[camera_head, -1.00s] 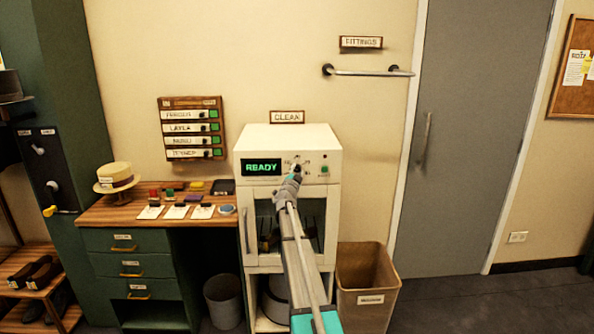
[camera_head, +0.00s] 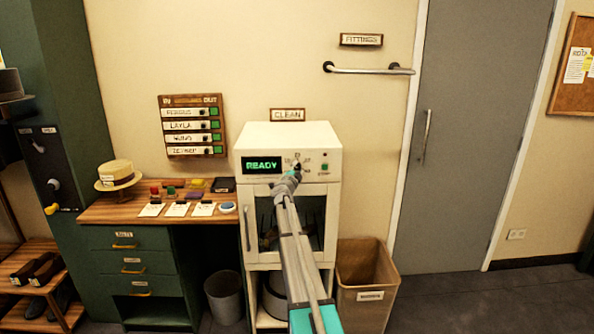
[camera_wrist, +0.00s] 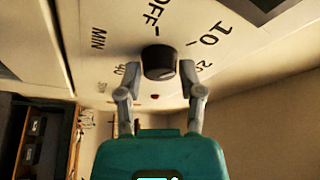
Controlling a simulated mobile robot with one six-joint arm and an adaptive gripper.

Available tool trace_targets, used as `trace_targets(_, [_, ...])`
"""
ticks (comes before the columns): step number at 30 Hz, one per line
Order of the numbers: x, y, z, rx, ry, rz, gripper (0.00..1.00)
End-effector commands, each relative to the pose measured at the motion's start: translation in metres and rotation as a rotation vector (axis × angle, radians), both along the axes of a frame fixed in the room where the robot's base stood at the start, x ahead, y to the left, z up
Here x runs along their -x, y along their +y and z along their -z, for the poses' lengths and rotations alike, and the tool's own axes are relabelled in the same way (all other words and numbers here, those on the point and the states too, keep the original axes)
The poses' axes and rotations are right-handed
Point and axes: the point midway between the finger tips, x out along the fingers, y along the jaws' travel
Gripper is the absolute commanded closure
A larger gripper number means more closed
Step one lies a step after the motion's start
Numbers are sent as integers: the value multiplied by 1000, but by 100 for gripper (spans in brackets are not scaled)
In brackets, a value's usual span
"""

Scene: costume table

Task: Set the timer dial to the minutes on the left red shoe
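The dark round timer dial (camera_wrist: 158,60) sits on the white panel in the wrist view, with OFF, 10, 20, 40 and MIN printed around it. Its setting is hard to read. My gripper (camera_wrist: 160,72) is open, with one fingertip on each side of the dial and small gaps showing. In the head view my gripper (camera_head: 295,174) is at the front panel of the white CLEAN machine (camera_head: 320,150), partly covering the dial. The machine's display (camera_head: 262,165) reads READY.
A green button (camera_head: 324,168) is right of the dial. The machine's glass door (camera_head: 311,215) is below, with dim shapes inside. A desk (camera_head: 120,212) with cards and a straw hat stands left. A tan bin (camera_head: 368,270) stands right.

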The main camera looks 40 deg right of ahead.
Motion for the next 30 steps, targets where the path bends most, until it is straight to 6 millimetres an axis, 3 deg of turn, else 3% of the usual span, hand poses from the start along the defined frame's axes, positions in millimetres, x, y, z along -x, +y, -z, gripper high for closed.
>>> trace_targets(1, [0,0,0,0,0,0,35])
trace_targets(3, [0,0,0,0,0,0,22])
trace_targets(4, [0,0,0,0,0,-1,20])
trace_targets(20, [1,1,1,13,11,-1,20])
trace_targets(30, [1,1,2,131,90,-1,20])
